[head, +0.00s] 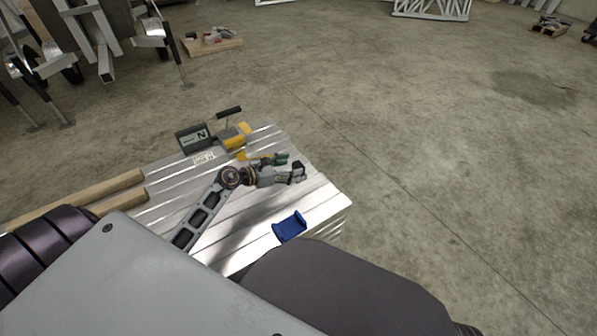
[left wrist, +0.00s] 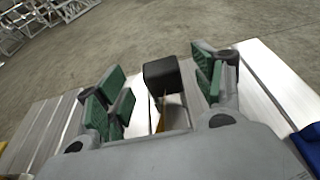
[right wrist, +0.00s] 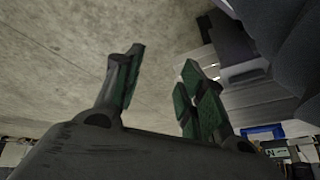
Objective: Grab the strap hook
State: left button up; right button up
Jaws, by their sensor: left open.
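My left gripper (head: 290,168) is low over the right part of the silver slatted table, its fingers pointing right. In the left wrist view its green-padded fingers (left wrist: 162,88) are wide apart. A black block (left wrist: 162,75) shows between them, with a thin yellow strip (left wrist: 160,115) below it. They look like the strap hook and strap, but I cannot tell for sure. No contact with the pads is visible. A yellow piece (head: 235,140) lies behind the gripper in the head view. My right gripper (right wrist: 160,85) is open and empty, seen only in its wrist view.
The table (head: 325,200) also holds a blue bracket-like piece (head: 290,227) near its front right, a dark display box (head: 194,137) at the back and wooden beams (head: 100,195) at left. Trailer frames (head: 90,35) stand at the back left.

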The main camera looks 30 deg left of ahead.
aim_at(298, 164)
pick_arm(q)
jog(key=shift+b+x, duration=0.45)
jog(key=shift+x, duration=1.7)
pick_arm(e)
jog(key=shift+w+a+f, duration=0.1)
jog(key=shift+a+f, duration=0.1)
jog(key=shift+f, duration=0.7)
jog(key=shift+a+f, duration=0.2)
jog(key=shift+f, duration=0.7)
pick_arm(q)
jog(key=shift+s, duration=0.1)
jog(key=shift+c, duration=0.4)
jog(key=c, duration=1.1)
pick_arm(e)
jog(key=shift+r, duration=0.1)
pick_arm(q)
jog(key=shift+r, duration=0.1)
jog(key=shift+r, duration=0.45)
notch_tip(298, 164, up, 7)
jog(key=p, duration=0.3)
jog(key=shift+f, duration=0.15)
jog(key=shift+r+p, duration=0.55)
jog(key=shift+r, duration=0.6)
pick_arm(e)
notch_tip(298, 164, up, 8)
jog(key=s+d+g+h, duration=0.1)
jog(key=d, duration=0.1)
jog(key=shift+d+r, duration=0.15)
jog(key=shift+d, duration=0.25)
